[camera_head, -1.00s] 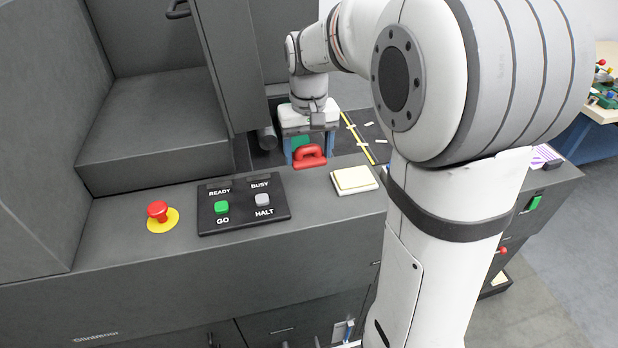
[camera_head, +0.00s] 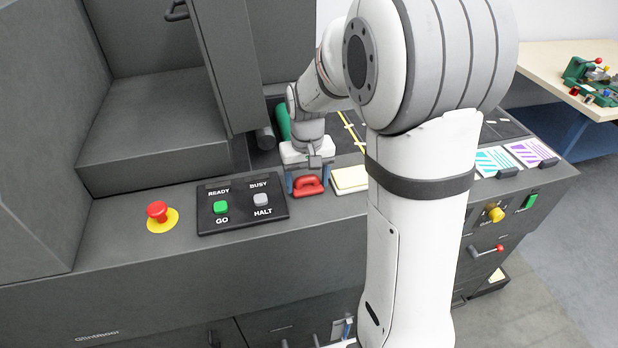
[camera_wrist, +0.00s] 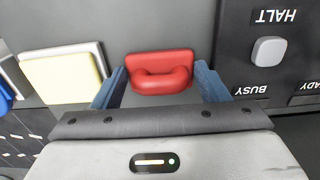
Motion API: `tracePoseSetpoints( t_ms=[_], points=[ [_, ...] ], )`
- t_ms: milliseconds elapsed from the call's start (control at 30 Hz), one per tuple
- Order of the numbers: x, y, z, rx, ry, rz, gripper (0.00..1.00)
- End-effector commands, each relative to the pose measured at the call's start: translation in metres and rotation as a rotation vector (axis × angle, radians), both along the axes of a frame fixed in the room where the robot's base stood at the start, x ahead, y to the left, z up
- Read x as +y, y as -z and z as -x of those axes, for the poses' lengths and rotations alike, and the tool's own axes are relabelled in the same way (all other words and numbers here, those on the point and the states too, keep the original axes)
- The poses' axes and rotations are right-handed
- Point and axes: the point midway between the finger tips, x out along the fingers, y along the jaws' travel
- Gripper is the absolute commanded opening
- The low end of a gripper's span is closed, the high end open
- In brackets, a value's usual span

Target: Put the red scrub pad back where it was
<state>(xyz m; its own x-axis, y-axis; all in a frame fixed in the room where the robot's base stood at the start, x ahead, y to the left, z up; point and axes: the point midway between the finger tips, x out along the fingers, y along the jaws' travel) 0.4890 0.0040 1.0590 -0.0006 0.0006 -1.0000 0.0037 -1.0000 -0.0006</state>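The red scrub pad (camera_head: 308,186), a flat block with a loop handle, is at the grey console's front ledge. It lies between the black button panel and a cream pad on a white base. My gripper (camera_head: 307,184) reaches down from behind, its blue fingers on either side of the pad. In the wrist view, the red pad (camera_wrist: 160,68) sits between the two fingers of my gripper (camera_wrist: 160,80), with no clear gap at its sides. The gripper looks shut on it. I cannot tell whether the pad touches the ledge or hangs just above it.
The button panel (camera_head: 243,203) is close on the left, with a red stop knob (camera_head: 157,211) beyond. The cream pad (camera_head: 350,179) is close on the right. A green cylinder (camera_head: 283,122) stands behind my gripper. A dark upright panel (camera_head: 228,65) rises at the back left.

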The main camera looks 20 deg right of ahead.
Motion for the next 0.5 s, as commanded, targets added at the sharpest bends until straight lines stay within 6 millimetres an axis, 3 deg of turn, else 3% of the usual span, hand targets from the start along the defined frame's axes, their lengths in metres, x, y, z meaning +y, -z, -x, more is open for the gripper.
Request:
tracePoseSetpoints(
  t_ms=[100, 367, 500],
  points=[
    [0.000, 0.000, 0.000, 0.000, 0.001, 0.000, 0.76],
    [-0.001, -0.002, 0.000, 0.000, 0.001, 0.000, 0.77],
    [-0.001, -0.014, -0.001, -0.004, 0.001, 0.000, 0.77]
  ],
)
